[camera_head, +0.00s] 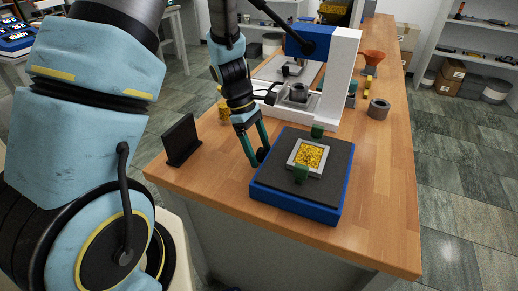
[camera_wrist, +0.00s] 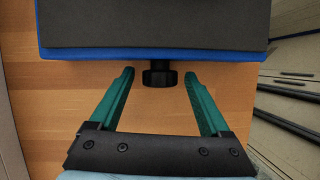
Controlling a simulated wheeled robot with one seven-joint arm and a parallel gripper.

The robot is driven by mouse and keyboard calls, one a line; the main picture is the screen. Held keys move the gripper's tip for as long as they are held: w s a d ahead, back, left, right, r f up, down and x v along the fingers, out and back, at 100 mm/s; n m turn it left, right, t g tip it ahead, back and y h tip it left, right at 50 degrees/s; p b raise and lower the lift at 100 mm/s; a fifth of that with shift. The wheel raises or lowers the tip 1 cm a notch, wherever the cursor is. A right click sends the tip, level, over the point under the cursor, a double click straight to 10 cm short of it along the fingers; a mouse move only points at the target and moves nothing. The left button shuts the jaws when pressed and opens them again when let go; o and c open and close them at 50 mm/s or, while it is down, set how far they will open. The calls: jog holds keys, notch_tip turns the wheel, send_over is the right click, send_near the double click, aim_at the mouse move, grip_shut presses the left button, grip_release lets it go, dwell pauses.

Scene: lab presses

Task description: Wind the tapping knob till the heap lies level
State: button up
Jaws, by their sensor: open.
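The tapping knob (camera_wrist: 160,74) is a dark ribbed knob on the side of a blue-sided base with a dark top (camera_head: 272,178). My gripper (camera_wrist: 160,72) is open, with its teal fingers on either side of the knob and a gap showing on both sides. In the head view, my gripper (camera_head: 257,158) is low at the base's left edge, and the knob is mostly hidden by the fingers. The heap (camera_head: 311,156) is yellow and grainy, inside a pale square frame (camera_head: 294,155) between two green blocks. Whether its top is level is too small to tell.
A blue and white press (camera_head: 343,75) stands behind the base. A dark upright plate (camera_head: 182,140) stands to the left of my gripper. A grey ring (camera_head: 378,108) and an orange funnel (camera_head: 373,58) are at the back right. The wooden bench (camera_head: 385,190) is clear at right.

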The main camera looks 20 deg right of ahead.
jog(key=shift+c, duration=0.3)
grip_shut()
jog(key=b, duration=0.3)
jog(key=shift+f+t+h+b, duration=0.3)
jog(key=shift+t+h, duration=0.1)
jog(key=t+b, duration=0.1)
jog(key=b, duration=0.2)
jog(key=shift+a+h+b, duration=0.1)
jog(key=shift+h+b, duration=0.25)
jog(key=shift+h, duration=0.05)
jog(key=shift+s+r+m+b, duration=0.1)
jog(key=shift+r+m+b, duration=0.2)
jog(key=shift+b, duration=0.4)
jog(key=shift+o, duration=0.3)
grip_release()
jog(key=v, duration=1.1)
jog(key=shift+s+a+p, duration=0.25)
jog(key=shift+p, duration=0.2)
